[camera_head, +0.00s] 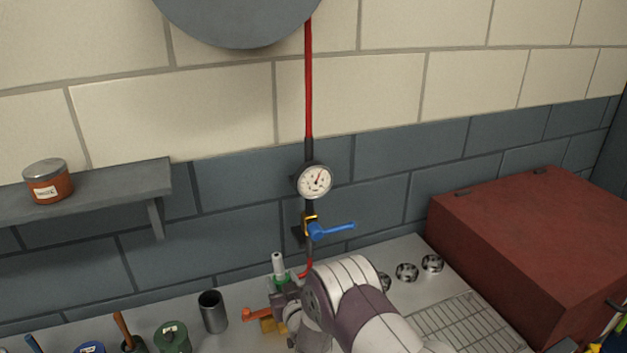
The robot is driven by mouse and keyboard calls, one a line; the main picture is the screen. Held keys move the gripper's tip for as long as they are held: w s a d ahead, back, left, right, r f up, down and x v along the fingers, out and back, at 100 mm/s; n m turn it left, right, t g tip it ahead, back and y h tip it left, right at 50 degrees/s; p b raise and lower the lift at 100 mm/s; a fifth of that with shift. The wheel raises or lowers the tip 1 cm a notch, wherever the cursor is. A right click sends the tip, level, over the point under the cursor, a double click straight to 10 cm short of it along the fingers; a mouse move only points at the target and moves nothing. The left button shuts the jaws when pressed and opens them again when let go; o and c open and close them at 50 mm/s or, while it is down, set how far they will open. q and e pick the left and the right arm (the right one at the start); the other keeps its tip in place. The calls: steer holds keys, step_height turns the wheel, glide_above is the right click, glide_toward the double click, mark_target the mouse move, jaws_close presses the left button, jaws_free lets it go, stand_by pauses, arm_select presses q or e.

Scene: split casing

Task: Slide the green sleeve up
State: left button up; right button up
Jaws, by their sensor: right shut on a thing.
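The green sleeve (281,281) shows as a narrow green band below a pale grey upright stub (278,263) on the grey bench, left of the red hose's lower end. My right gripper (283,294) reaches in from the lower right and is shut at the sleeve. Its own wrist and the gripper body hide the sleeve's lower part and most of the contact. My left gripper is out of view.
A blue-handled valve (334,229) and a gauge (314,181) sit on the red hose (308,80) behind my right arm. A dark red box (530,250) fills the right.

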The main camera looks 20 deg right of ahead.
steer(key=shift+r+p, duration=0.5)
steer(key=shift+r, duration=0.35)
stand_by(0.4)
steer(key=o, duration=1.4)
steer(key=s+p, duration=0.2)
steer(key=s, duration=0.7)
steer(key=shift+d, duration=0.15)
steer(key=shift+f, duration=0.1)
